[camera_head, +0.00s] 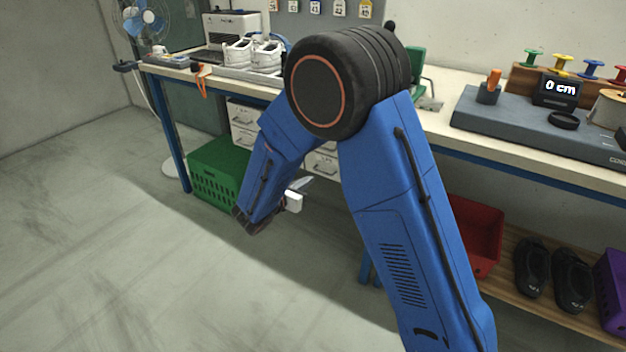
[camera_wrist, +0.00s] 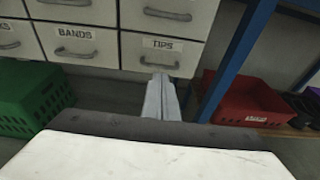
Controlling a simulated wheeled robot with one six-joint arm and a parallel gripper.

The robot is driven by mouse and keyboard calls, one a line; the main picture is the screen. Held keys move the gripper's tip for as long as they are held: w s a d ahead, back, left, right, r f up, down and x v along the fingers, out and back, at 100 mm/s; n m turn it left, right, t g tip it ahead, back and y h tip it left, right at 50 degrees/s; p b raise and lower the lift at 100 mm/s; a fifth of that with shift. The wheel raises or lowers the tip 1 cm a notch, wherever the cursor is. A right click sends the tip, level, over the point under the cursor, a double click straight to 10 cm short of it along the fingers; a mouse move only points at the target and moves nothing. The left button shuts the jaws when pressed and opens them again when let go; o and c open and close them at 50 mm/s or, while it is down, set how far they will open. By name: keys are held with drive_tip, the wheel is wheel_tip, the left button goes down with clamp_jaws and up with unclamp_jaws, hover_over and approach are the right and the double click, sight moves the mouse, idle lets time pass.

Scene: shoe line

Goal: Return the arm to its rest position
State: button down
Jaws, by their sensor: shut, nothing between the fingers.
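My blue arm (camera_head: 395,210) is folded in front of the workbench, with its black elbow joint above bench height. Its forearm (camera_head: 275,165) slopes down to the left. My gripper is mostly hidden behind the forearm in the head view. In the wrist view my gripper (camera_wrist: 162,90) shows as narrow grey fingers, pressed together and empty. It points toward the drawers under the bench and touches nothing that I can see.
The workbench (camera_head: 455,150) holds white shoes (camera_head: 252,55) and a grey device (camera_head: 540,128). Below are white drawers (camera_wrist: 77,42), a green crate (camera_head: 215,165) and a red bin (camera_wrist: 245,100). Black shoes (camera_head: 550,270) stand on a low shelf. The floor at left is clear.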

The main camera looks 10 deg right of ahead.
drive_tip(key=v, duration=0.7)
drive_tip(key=s+d+r+m+g, duration=0.4)
drive_tip(key=s+d+m, duration=0.3)
drive_tip(key=d, duration=0.5)
drive_tip(key=s+d+r+m+g, duration=0.5)
drive_tip(key=s+d+m, duration=0.15)
drive_tip(key=d, duration=0.45)
drive_tip(key=s+d+r+m+y, duration=0.1)
drive_tip(key=s+m+y, duration=0.4)
drive_tip(key=s, duration=0.6)
drive_tip(key=s+d+r+m+t+y, duration=0.1)
drive_tip(key=s+m+y, duration=0.3)
drive_tip(key=s+m, duration=0.5)
drive_tip(key=shift+s+d+r+m+t+y, duration=0.35)
drive_tip(key=shift+s+d+r, duration=0.3)
drive_tip(key=shift+s, duration=0.75)
drive_tip(key=shift+a+r, duration=0.1)
